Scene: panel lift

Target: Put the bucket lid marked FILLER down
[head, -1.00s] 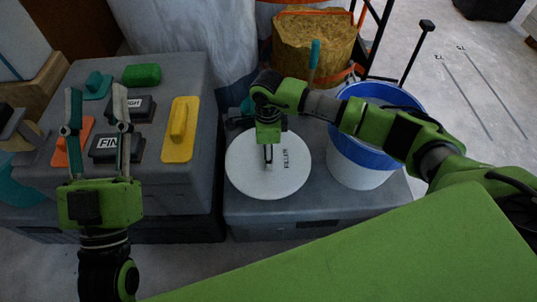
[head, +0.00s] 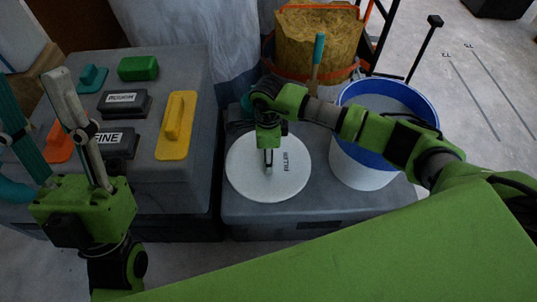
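The white round bucket lid marked FILLER (head: 287,180) lies level at the top of the low grey box (head: 335,207); I cannot tell whether it rests on it or hangs just above. My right gripper (head: 268,163) points down at the lid's middle, its fingers close together and seemingly shut on the lid's grip, which they hide. My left gripper (head: 32,92) is open and empty, its two fingers spread wide, at the left over the edge of the grey case with the sanding blocks.
A white bucket with a blue rim (head: 365,165) stands right of the lid. The taller grey case (head: 190,75) at left carries a yellow float (head: 176,125), a green block (head: 139,68) and blocks marked ROUGH (head: 123,101) and FINE (head: 117,142).

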